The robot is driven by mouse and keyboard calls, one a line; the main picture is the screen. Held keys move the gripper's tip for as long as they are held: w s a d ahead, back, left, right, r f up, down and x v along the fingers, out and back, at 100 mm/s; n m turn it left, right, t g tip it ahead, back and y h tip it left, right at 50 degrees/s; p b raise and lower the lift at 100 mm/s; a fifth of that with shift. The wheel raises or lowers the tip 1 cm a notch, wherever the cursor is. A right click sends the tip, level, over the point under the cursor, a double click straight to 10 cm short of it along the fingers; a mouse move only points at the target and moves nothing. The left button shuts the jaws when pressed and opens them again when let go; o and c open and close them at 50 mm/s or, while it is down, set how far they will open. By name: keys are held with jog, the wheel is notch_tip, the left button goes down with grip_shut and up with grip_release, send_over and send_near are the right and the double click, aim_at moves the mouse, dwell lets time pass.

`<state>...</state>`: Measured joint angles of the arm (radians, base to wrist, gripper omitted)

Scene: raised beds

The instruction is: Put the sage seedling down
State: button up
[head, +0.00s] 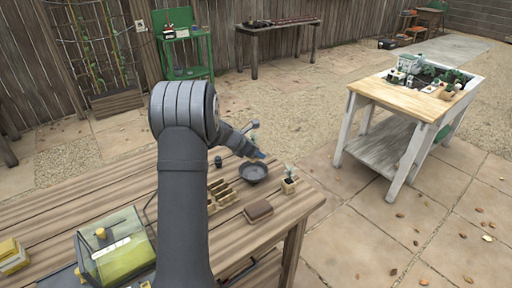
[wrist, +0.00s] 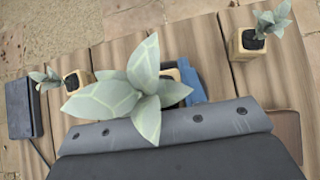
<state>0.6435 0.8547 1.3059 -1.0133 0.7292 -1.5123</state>
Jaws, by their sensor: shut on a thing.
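In the wrist view a seedling with broad pale grey-green leaves (wrist: 140,85) fills the middle, close to the camera; I take it to be the sage. My gripper (wrist: 188,84), with a blue finger showing beside it, is shut on its small tan pot, which is mostly hidden under the leaves. In the head view my gripper (head: 259,154) is above the far right part of the wooden table (head: 130,185); the held seedling cannot be made out there. Whether its pot touches the table cannot be told.
A potted seedling (head: 289,180) stands at the table's right edge. The wrist view shows potted seedlings at left (wrist: 75,79) and upper right (wrist: 248,42), with bare planks between.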

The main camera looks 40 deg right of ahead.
send_near(262, 169)
jog(key=shift+x, duration=2.65)
jog(key=o, duration=0.9)
jog(key=shift+o, duration=0.2)
jog(key=shift+o, duration=0.6)
jog(key=shift+r, duration=3.5)
jog(key=shift+f, duration=0.1)
